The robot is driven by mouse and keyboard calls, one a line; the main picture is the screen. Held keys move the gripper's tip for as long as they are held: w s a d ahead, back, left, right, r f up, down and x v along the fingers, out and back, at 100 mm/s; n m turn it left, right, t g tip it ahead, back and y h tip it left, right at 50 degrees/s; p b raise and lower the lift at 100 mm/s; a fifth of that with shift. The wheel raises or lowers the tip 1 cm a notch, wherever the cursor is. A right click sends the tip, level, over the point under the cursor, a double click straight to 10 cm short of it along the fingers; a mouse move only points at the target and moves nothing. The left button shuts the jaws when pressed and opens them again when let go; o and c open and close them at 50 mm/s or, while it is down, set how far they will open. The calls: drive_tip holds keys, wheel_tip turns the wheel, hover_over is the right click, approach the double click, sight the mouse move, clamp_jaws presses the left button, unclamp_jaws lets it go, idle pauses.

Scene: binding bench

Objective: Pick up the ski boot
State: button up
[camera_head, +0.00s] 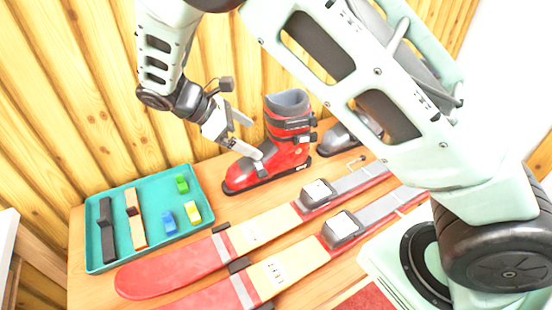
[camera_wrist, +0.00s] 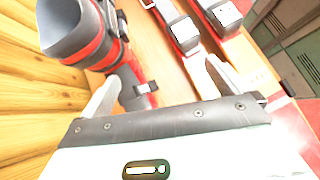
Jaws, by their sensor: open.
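The red and dark grey ski boot (camera_head: 290,148) stands upright on the wooden bench, its toe to the left and its shaft at the right. My gripper (camera_head: 254,139) is open and empty, above the toe and in front of the shaft. In the wrist view the boot (camera_wrist: 88,45) fills the upper left, beside the left finger, and its lower part reaches toward the space between the fingers of my gripper (camera_wrist: 162,80). I cannot tell whether a finger touches it.
A teal tray (camera_head: 97,262) with dark and orange bars and small blue, yellow and green blocks lies at the left. Two red skis (camera_head: 150,275) with grey bindings lie along the front. A dark grey object (camera_head: 338,138) sits right of the boot. A plank wall (camera_head: 60,110) stands close behind.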

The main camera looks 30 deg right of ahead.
drive_tip(key=w+d+f+n+h+b, duration=0.1)
drive_tip(key=w+f+n+h+b, duration=0.1)
drive_tip(key=w+f+h+b, duration=0.3)
drive_tip(key=n+t+h+p, duration=0.1)
drive_tip(key=t+h+p, duration=0.1)
drive_tip(key=h+p, duration=0.15)
approach(282, 102)
drive_tip(key=shift+h, duration=0.25)
drive_tip(key=s+d, duration=0.1)
drive_tip(key=d, duration=0.1)
drive_tip(key=s+d+r, duration=0.1)
drive_tip(key=d, duration=0.2)
drive_tip(key=s+d, duration=0.2)
drive_tip(key=d, duration=0.1)
drive_tip(key=shift+r, duration=0.15)
drive_tip(key=c, duration=1.4)
drive_tip(key=shift+w+r, duration=0.1)
drive_tip(key=shift+c, duration=1.4)
drive_tip(key=shift+r, duration=0.15)
